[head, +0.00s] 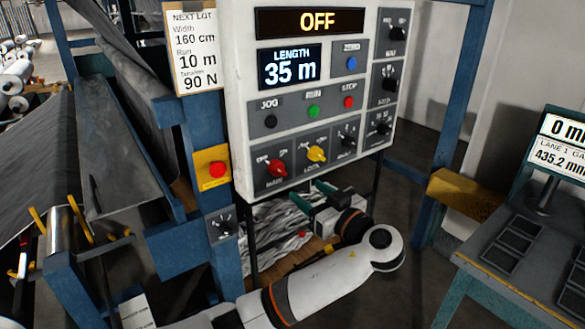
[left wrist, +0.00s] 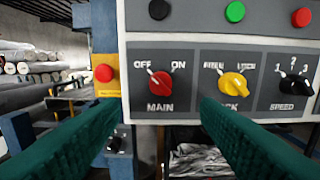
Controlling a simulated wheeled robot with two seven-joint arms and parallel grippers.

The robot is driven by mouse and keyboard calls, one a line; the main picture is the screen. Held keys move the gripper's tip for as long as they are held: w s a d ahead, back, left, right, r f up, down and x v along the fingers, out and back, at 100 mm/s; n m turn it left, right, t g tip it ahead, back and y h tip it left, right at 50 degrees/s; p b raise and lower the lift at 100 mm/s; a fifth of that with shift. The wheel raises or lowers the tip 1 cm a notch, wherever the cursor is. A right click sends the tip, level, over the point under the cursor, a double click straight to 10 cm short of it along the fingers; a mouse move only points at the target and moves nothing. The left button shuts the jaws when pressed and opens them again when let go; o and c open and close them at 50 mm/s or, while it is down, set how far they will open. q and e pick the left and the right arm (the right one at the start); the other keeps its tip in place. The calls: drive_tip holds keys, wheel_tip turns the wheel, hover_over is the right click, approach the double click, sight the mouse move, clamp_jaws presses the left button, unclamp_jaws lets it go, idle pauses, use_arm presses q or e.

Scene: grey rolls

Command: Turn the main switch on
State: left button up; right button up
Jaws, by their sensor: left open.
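The main switch is a red rotary knob (head: 276,168) at the lower left of the white control panel (head: 240,100). In the left wrist view the red knob (left wrist: 159,87) sits above the label MAIN, with OFF and ON marked above it. Its pointer leans up-left toward OFF, and the panel's display (head: 312,22) reads OFF. My left gripper (head: 312,194) is open and empty, in front of and below the panel's lower edge. In the left wrist view its green fingers (left wrist: 160,112) stand apart on either side of the knob, not touching it. My right gripper is out of view.
A yellow knob (head: 316,154) is just right of the red one, and black knobs (head: 347,135) lie beyond it. A red button on a yellow box (head: 212,169) is on the blue post at left. A bench with a screen (head: 520,240) stands at right.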

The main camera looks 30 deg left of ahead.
sight(282, 173)
use_arm(q)
drive_tip(key=p+x, duration=0.3)
drive_tip(key=x, duration=0.7)
drive_tip(key=shift+w+a, duration=0.1)
drive_tip(key=shift+a, duration=0.05)
drive_tip(key=shift+w+a+p, duration=0.2)
drive_tip(key=shift+a+p, duration=0.15)
drive_tip(key=shift+a, duration=0.1)
drive_tip(key=c, duration=1)
drive_tip(key=shift+f, duration=0.1)
